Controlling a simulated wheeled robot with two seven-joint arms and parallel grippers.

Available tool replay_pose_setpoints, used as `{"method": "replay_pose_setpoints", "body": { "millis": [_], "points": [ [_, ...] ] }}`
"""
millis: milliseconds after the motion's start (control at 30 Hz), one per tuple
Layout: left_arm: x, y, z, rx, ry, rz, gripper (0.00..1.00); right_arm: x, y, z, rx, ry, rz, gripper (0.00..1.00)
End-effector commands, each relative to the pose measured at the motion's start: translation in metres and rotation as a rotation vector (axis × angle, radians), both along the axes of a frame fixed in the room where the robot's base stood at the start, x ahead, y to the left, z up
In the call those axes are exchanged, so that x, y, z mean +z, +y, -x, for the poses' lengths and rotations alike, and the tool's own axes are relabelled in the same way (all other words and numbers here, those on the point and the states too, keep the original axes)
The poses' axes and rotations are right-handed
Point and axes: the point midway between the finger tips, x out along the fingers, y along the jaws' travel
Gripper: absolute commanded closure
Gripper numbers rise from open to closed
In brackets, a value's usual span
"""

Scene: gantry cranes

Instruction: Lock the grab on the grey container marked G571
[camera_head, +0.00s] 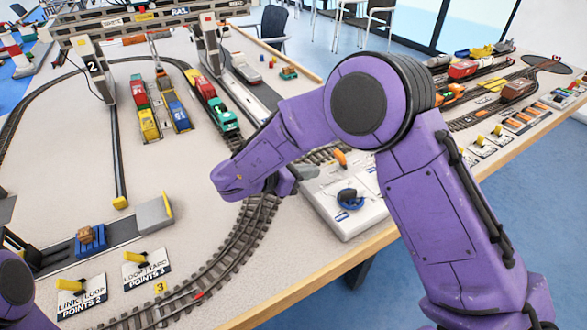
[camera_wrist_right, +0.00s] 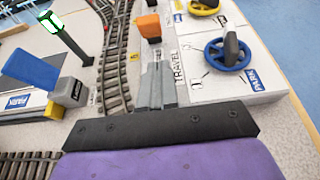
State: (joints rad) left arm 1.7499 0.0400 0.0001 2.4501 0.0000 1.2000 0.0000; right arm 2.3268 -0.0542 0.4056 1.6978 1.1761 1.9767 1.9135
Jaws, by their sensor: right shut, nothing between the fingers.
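My right gripper (camera_head: 308,172) is over the left edge of a pale control box (camera_head: 372,212). In the right wrist view its two grey fingers (camera_wrist_right: 157,88) are shut together and empty, pointing toward an orange lever (camera_wrist_right: 148,27). The lever (camera_head: 339,158) stands upright on the box, a little beyond the fingertips, apart from them. A blue wheel (camera_wrist_right: 228,53) marked PARK sits to the right of the fingers. The gantry crane (camera_head: 92,68) marked 2 stands at the back left. I cannot make out the grab or a G571 marking. My left gripper does not show.
A yellow wheel (camera_wrist_right: 203,6) is farther back on the box. Wagons with red, yellow and blue loads (camera_head: 172,108) and a green locomotive (camera_head: 222,119) stand on the tracks. Curved track (camera_head: 240,238) runs left of the box. A lamp post (camera_wrist_right: 65,35) stands left of the gripper.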

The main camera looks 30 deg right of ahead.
Motion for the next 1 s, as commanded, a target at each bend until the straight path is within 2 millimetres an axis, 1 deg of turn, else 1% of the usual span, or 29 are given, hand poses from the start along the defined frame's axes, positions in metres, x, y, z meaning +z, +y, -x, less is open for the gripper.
{"method": "replay_pose_setpoints", "body": {
  "millis": [33,100,133,200,333,467,800,1000],
  "points": [
    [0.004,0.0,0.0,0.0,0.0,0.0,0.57,-0.002,-0.01,0.0,-0.002,0.002,0.0,1.0],
    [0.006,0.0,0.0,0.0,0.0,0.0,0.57,-0.007,-0.023,-0.001,-0.001,0.003,0.0,1.0],
    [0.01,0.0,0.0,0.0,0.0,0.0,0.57,-0.001,-0.028,-0.002,0.0,-0.001,0.0,1.0],
    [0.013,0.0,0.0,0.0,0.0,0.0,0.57,0.004,-0.039,-0.003,-0.001,-0.002,0.0,1.0],
    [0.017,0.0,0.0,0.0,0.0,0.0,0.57,0.008,-0.051,-0.004,0.001,-0.001,0.001,1.0],
    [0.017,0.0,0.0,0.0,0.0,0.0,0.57,0.009,-0.056,-0.005,0.001,0.0,0.0,1.0],
    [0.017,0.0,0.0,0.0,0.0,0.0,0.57,0.009,-0.056,-0.005,0.001,-0.001,-0.003,1.0],
    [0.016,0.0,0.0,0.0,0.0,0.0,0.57,0.012,-0.059,-0.005,-0.002,0.001,-0.043,1.0]
  ]
}}
